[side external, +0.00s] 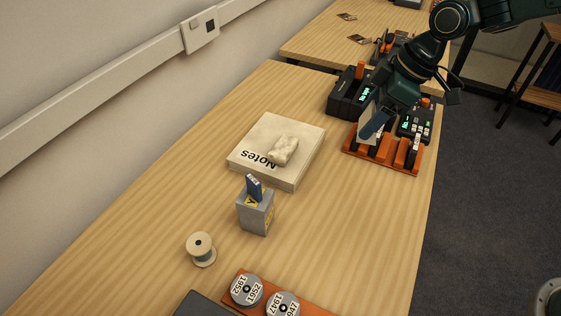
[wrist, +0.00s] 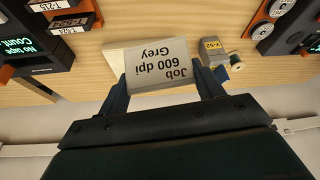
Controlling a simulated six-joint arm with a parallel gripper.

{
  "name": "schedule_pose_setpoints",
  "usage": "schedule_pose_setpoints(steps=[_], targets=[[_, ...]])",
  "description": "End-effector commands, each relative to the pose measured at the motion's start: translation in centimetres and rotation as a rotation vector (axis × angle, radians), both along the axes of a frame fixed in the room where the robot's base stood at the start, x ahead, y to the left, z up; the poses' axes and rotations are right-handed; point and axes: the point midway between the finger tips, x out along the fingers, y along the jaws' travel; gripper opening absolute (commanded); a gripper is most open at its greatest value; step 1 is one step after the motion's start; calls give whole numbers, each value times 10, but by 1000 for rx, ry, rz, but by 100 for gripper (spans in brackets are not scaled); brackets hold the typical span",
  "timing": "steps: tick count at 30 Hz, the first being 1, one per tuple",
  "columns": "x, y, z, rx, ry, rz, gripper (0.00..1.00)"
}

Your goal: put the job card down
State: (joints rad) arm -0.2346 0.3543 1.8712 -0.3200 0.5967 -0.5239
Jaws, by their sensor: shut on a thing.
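The job card (wrist: 158,66) is a pale grey card that reads "Job 600 dpi Grey", upside down in the wrist view. My gripper (wrist: 163,82) is shut on it, with one dark finger at each side edge. In the side view my gripper (side external: 374,122) is at the far right part of the desk, above or just in front of the orange rack. The pale card (side external: 367,109) shows there beside the blue-dark finger, partly hidden. I cannot tell whether the card touches anything below.
The orange rack (side external: 410,168) holds black labelled pieces. Black devices with green displays stand behind it (side external: 347,94) and beside it (side external: 415,122). A Notes box (side external: 258,137) bears a pale lump (side external: 283,150). A grey box (side external: 255,217) and a spool (side external: 201,252) stand nearer. Bare desk lies between.

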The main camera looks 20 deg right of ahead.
Motion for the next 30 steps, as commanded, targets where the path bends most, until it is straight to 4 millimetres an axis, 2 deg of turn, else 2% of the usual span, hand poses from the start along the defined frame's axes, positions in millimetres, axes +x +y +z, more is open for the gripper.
schedule_pose_setpoints(steps=[6, 15, 22, 30], targets=[[-35, 50, -1, 1, 1, 412, 45], [-91, 103, 2, 0, 1, 1001, 45], [-119, 121, 5, 0, 0, 1297, 45], [-127, 125, 6, 0, 0, 1380, 45]])
